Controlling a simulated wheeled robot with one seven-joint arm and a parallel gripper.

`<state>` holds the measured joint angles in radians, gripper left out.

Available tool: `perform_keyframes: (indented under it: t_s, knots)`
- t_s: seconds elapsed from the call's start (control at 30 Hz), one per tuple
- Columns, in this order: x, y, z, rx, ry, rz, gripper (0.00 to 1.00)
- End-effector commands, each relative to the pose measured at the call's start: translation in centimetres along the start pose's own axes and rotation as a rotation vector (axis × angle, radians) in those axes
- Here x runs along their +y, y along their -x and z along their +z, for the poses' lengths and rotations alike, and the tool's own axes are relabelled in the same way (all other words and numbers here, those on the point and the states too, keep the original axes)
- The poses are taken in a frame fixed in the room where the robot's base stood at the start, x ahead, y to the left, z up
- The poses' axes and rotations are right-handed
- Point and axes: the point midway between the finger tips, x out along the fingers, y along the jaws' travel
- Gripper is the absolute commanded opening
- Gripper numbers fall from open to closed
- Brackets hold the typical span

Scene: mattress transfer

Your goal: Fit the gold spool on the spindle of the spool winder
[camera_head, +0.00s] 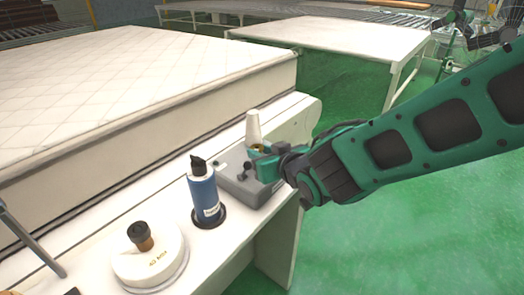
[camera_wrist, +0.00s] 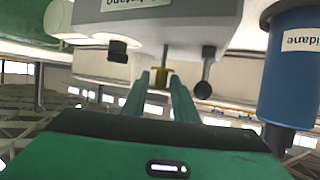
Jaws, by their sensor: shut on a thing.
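The gold spool (camera_wrist: 157,80) sits between my two green fingertips in the wrist view. A small gold patch of the spool (camera_head: 259,148) shows in the head view. My gripper (camera_head: 264,163) is shut on the spool, over the back of the grey spool winder (camera_head: 238,186). In the wrist view my gripper (camera_wrist: 168,82) reaches toward the winder (camera_wrist: 170,32), which appears upside down at the top. A thin post stands just beyond the spool there. I cannot tell whether the spool is around this spindle or only near it.
A blue bottle (camera_head: 203,192) stands left of the winder, and in the wrist view the bottle (camera_wrist: 292,75) is at right. A white cone (camera_head: 253,128) stands behind the winder. A round white container (camera_head: 150,262) is at front left. A mattress (camera_head: 120,85) lies behind.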

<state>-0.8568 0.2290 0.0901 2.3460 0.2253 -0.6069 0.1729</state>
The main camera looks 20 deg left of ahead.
Motion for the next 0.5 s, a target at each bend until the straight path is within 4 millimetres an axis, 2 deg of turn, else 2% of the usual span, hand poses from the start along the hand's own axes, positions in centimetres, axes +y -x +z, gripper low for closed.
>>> perform_keyframes:
  t_s: [0.5]
  knots:
    - [0.03, -0.45, 1.05, -0.001, 0.0, 0.001, 0.05]
